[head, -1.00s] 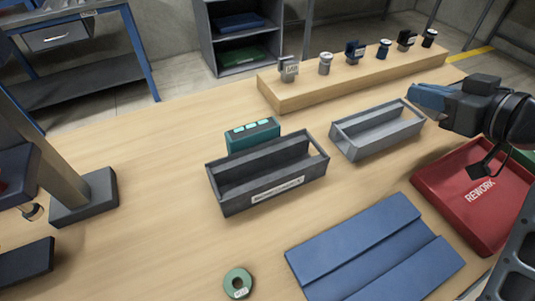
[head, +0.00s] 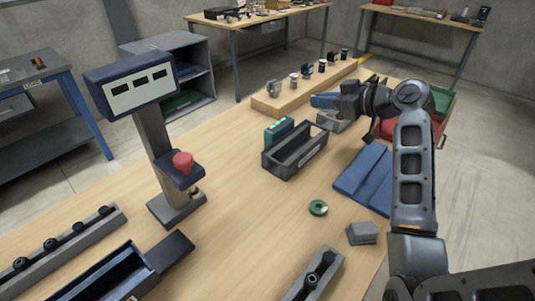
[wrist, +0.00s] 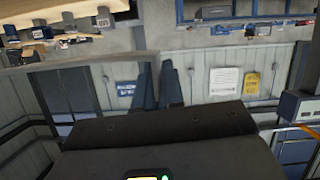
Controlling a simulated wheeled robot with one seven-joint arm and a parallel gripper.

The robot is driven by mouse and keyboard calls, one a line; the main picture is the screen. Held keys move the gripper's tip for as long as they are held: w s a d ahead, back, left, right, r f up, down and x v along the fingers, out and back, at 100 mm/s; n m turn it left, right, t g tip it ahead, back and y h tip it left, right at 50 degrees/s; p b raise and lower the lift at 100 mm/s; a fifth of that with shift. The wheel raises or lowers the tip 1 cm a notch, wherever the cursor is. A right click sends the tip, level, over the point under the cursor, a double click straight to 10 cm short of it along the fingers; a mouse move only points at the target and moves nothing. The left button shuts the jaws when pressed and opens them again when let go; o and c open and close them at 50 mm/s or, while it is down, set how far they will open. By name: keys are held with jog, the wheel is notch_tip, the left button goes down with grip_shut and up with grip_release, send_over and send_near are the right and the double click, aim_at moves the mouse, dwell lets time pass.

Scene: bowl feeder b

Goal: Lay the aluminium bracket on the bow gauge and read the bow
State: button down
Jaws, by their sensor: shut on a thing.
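My gripper (head: 318,100) is at the back right of the bench, pointing left, beside or above a light grey tray (head: 338,123). Its blue fingers show close together in the wrist view (wrist: 160,85). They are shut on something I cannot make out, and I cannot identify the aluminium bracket. No bow gauge is clearly labelled. A column instrument (head: 150,135) with three display windows and a red knob (head: 183,162) stands at the left. Grey rails with black round pieces lie at the front left (head: 62,243) and the front middle (head: 316,280).
A dark tray (head: 284,168) with a teal box (head: 278,130) behind it stands mid-bench. A blue mat (head: 362,180), green ring (head: 318,208) and grey block (head: 362,232) lie nearer. A wooden step (head: 285,100) holds several small parts. Bare wood lies between column and dark tray.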

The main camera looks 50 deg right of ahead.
jog(key=shift+w+a+f+b, duration=0.85)
jog(key=shift+a+f+b, duration=0.15)
jog(key=shift+a+f, duration=0.85)
jog(key=shift+w+a+f+b, duration=0.9)
jog(key=shift+a+f+b, duration=0.05)
jog(key=shift+a+f, duration=0.9)
jog(key=shift+w+a+f+b, duration=0.85)
jog(key=shift+a+f+b, duration=0.15)
jog(key=shift+a+f, duration=0.85)
jog(key=shift+f+b, duration=0.6)
jog(key=c, duration=1.2)
grip_release()
jog(key=shift+c, duration=0.2)
jog(key=shift+f, duration=0.1)
